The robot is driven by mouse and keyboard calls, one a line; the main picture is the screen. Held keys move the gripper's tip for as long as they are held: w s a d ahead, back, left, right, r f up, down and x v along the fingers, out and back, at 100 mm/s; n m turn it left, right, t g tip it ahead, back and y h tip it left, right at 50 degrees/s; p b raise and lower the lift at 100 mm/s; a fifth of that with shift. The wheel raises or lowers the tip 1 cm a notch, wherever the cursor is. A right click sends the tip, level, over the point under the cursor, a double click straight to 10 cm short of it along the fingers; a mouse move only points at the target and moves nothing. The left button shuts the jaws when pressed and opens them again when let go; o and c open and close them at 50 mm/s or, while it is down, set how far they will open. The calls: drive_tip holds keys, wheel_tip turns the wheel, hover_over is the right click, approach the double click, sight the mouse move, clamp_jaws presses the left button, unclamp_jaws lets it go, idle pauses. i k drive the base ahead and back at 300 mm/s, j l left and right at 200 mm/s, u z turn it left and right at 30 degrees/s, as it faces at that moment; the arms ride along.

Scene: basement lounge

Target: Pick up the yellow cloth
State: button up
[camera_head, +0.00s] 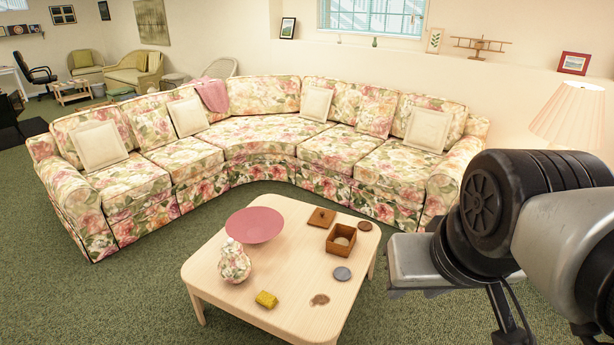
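A small yellow cloth (266,299), folded or bunched up, lies on the light wooden coffee table (208,268) near its front edge, just right of a floral vase. My arm fills the right side of the head view. My gripper (512,318) is at its lower end, dark and partly cut off by the bottom edge of the picture. It is to the right of the table and apart from the cloth. Its fingertips are not clearly shown, so whether it is open or shut cannot be made out.
The table also holds a floral vase (234,262), a pink dish (255,225), an open wooden box (341,239), its lid (321,217) and several small discs. A floral sectional sofa (180,158) curves behind it. Green carpet (130,290) is clear at front left.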

sight(267, 301)
drive_tip(key=i+j+z, duration=0.2)
drive_tip(key=j, duration=0.15)
drive_tip(key=i+j+z, duration=0.15)
drive_tip(key=j, duration=0.2)
drive_tip(key=i+j+z, duration=0.2)
drive_tip(key=j, duration=0.15)
drive_tip(key=i+j, duration=0.1)
drive_tip(key=j, duration=0.35)
drive_tip(key=i+j, duration=0.15)
drive_tip(key=j, duration=0.3)
drive_tip(key=i+j, duration=0.1)
drive_tip(key=j, duration=0.4)
drive_tip(key=i+j+z, duration=0.1)
drive_tip(key=j, duration=0.35)
